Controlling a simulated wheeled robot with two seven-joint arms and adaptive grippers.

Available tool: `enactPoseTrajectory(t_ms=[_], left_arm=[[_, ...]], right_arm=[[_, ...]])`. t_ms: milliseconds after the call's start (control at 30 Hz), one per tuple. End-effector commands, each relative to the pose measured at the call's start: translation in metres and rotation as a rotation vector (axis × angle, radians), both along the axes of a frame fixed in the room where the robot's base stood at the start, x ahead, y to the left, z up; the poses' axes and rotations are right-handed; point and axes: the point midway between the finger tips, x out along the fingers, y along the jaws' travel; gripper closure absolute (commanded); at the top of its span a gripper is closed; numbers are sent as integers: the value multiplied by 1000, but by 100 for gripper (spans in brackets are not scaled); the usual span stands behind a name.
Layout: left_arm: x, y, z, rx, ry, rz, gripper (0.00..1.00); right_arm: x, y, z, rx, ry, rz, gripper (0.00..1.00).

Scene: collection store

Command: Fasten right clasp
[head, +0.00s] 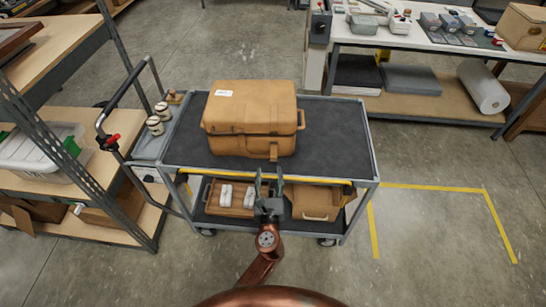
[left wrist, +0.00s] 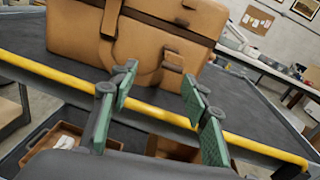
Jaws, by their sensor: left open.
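A tan case (head: 250,122) with its lid down stands on the top deck of a cart. It also fills the upper part of the left wrist view (left wrist: 75,32). A short strap-like clasp (head: 274,151) hangs at the right part of its front. In the left wrist view a clasp tab (left wrist: 172,66) shows low on the front, beside a curved handle. Whether it is fastened I cannot tell. My left gripper (head: 270,186) is open and empty in front of the cart's near edge, its green-padded fingers (left wrist: 158,84) apart and short of the case. My right gripper is not in view.
The cart's dark top (head: 340,140) is clear right of the case. A yellow strip (left wrist: 150,108) runs along its near edge, close to my fingers. The lower shelf holds a brown tray (head: 212,209) and a smaller tan case (head: 316,203). Small jars (head: 156,126) stand left.

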Motion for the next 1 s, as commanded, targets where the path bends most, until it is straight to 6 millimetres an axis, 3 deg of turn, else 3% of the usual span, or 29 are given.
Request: enactPoseTrajectory(t_ms=[133,600,1000], left_arm=[[11,-17,7,86,-21,-33,57],[74,-10,6,83,-20,-29,57],[81,-9,6,81,-19,-29,58]], right_arm=[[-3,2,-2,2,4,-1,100],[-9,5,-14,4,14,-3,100],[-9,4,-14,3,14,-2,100]])
